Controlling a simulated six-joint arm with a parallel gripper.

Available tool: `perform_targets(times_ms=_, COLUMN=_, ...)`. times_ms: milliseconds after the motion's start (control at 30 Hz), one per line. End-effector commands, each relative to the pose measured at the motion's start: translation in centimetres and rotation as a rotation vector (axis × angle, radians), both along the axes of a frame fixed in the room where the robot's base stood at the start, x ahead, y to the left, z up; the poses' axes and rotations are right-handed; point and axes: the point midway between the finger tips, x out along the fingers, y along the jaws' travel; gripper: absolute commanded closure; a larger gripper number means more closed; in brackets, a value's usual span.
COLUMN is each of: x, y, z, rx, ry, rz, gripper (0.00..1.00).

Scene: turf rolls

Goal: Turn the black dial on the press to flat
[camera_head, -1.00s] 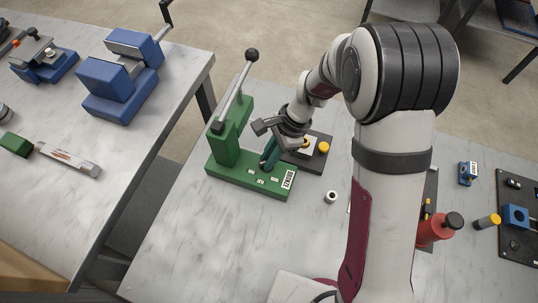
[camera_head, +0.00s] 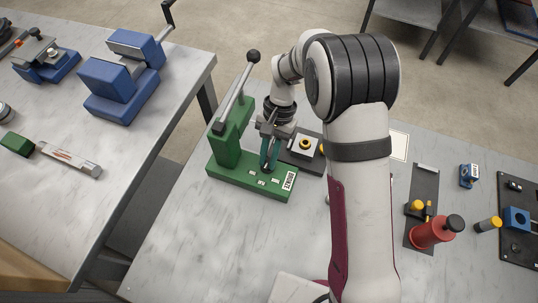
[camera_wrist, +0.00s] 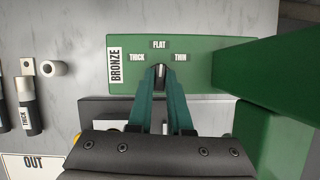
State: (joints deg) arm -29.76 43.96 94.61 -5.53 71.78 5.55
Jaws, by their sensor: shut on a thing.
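The green press (camera_head: 232,140) stands on the near table, with its silver lever and black ball knob raised. In the wrist view its base (camera_wrist: 205,75) carries a BRONZE label and the marks THICK (camera_wrist: 137,57), FLAT (camera_wrist: 159,44) and THIN (camera_wrist: 180,57). My gripper (camera_head: 266,166) reaches down to the base, with its green fingers shut on the small black dial (camera_wrist: 160,71). The fingers hide the dial's sides. A pale line on the dial appears to point toward FLAT. In the head view the dial is too covered to read.
A dark plate with a yellow-ringed fixture (camera_head: 305,144) sits just right of the press. A red bottle (camera_head: 434,232) and yellow-capped parts stand farther right, beyond my arm. Blue vises (camera_head: 125,75) are on the left table. The table in front of the press is clear.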

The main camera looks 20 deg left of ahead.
Motion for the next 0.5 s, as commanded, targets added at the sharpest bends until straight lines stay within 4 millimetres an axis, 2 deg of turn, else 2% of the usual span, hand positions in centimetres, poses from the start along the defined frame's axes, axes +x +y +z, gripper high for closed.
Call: perform_targets(times_ms=500, x=-0.01, y=0.04, z=0.04, rx=-0.001, ry=0.001, rz=0.085, gripper=1.00)
